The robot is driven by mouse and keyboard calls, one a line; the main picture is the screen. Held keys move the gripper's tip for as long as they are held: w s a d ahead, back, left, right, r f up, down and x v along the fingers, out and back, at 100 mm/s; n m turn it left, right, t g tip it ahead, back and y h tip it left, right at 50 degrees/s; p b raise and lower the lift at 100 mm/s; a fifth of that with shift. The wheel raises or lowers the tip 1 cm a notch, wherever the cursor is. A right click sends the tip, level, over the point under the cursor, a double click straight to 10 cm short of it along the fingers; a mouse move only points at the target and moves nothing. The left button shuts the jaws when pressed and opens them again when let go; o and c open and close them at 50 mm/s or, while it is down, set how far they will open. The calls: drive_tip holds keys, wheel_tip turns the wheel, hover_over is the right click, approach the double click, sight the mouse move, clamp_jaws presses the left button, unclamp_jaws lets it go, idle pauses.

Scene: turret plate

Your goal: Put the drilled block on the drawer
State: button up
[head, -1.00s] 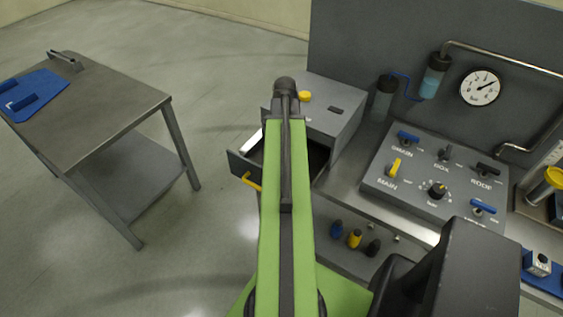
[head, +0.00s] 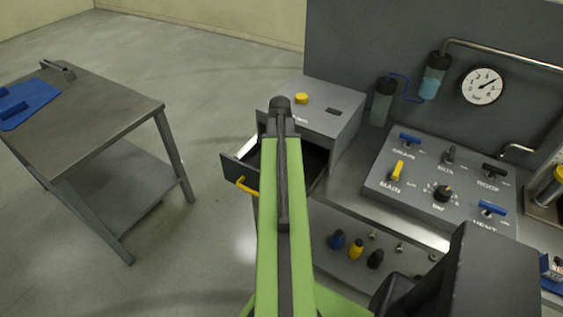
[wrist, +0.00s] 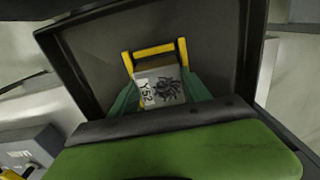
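The drilled block (wrist: 158,87) shows in the wrist view as a pale block with dark "Y52" lettering and a dark pattern on its face. My gripper (wrist: 155,64) has its green fingers on both sides of it and is closed on it; yellow shows around the block's far end. The open drawer (wrist: 85,45) lies beyond and below the block in the wrist view. In the head view the drawer (head: 238,172) is pulled out of the grey cabinet, with a yellow handle. My arm covers part of it and hides the gripper and block there.
A grey table (head: 100,118) with a blue mat (head: 30,108) stands at left. The cabinet (head: 340,110) has a yellow knob on top. A control panel (head: 430,195) with levers and a gauge (head: 482,86) are at right. Several coloured knobs (head: 356,250) stand on the near shelf.

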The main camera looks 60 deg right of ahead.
drive_tip(key=o, duration=0.3)
wheel_tip(320, 180, up, 12)
drive_tip(key=p, duration=1.2)
drive_tip(key=shift+r, duration=0.15)
drive_tip(key=w+a+n, duration=0.5)
drive_tip(key=w+a, duration=0.4)
drive_tip(key=a, duration=0.4)
drive_tip(key=w+a+n, duration=0.5)
drive_tip(key=w+a, duration=0.5)
drive_tip(key=a, duration=0.2)
drive_tip(key=w+a+n, duration=0.1)
drive_tip(key=a+n, duration=0.1)
drive_tip(key=a, duration=0.6)
drive_tip(key=w+a+n, duration=0.1)
drive_tip(key=a+n, duration=0.2)
drive_tip(key=a, duration=0.4)
drive_tip(key=w+a+n, duration=0.1)
drive_tip(key=a+n, duration=0.2)
drive_tip(key=a, duration=0.5)
drive_tip(key=shift+a, duration=0.35)
